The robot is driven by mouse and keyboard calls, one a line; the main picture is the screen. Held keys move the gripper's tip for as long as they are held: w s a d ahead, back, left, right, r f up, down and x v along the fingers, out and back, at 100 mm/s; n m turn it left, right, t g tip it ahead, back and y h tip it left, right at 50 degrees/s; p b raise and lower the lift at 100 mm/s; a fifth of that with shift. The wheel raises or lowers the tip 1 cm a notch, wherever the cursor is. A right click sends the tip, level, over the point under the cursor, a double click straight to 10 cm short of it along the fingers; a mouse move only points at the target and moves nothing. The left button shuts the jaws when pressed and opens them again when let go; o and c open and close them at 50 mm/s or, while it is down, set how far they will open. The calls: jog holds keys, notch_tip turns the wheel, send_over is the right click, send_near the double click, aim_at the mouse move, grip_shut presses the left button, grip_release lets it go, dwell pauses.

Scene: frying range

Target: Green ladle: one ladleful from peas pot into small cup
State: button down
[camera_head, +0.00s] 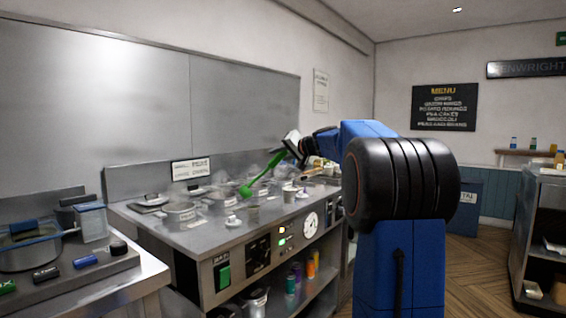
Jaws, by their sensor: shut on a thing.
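My gripper (291,147) is shut on the upper end of the green ladle (263,175), above the back of the metal range. The ladle slants down to the left. Its green bowl (245,191) is low over the counter among the pots; I cannot tell whether it is inside one or holds anything. Several metal pots with small labels stand there, including one at the left (181,213) and one beside it (221,198). The labels are too small to read, so I cannot tell which is the peas pot. A small grey cup-like vessel (253,213) stands in front of the ladle bowl.
Steam rises around the pots. A white sign (191,169) stands behind them. A control panel with a round dial (310,225) faces the front, above a shelf with bottles. A side counter at the left holds a large pot (28,251) and a clear container (91,222).

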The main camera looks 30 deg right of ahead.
jog(key=w+a+r+n+h, duration=0.1)
jog(key=a+r+n+h, duration=0.1)
jog(key=a, duration=0.4)
jog(key=w+a+r+n+g+h, duration=0.1)
jog(key=a+r+n+h, duration=0.1)
jog(key=a, duration=0.5)
jog(key=shift+w+a+r+n+g, duration=0.25)
jog(key=shift+r+n, duration=0.2)
jog(key=shift+n, duration=0.85)
jog(key=shift+r, duration=0.1)
notch_tip(320, 180, up, 9)
dwell(0.6)
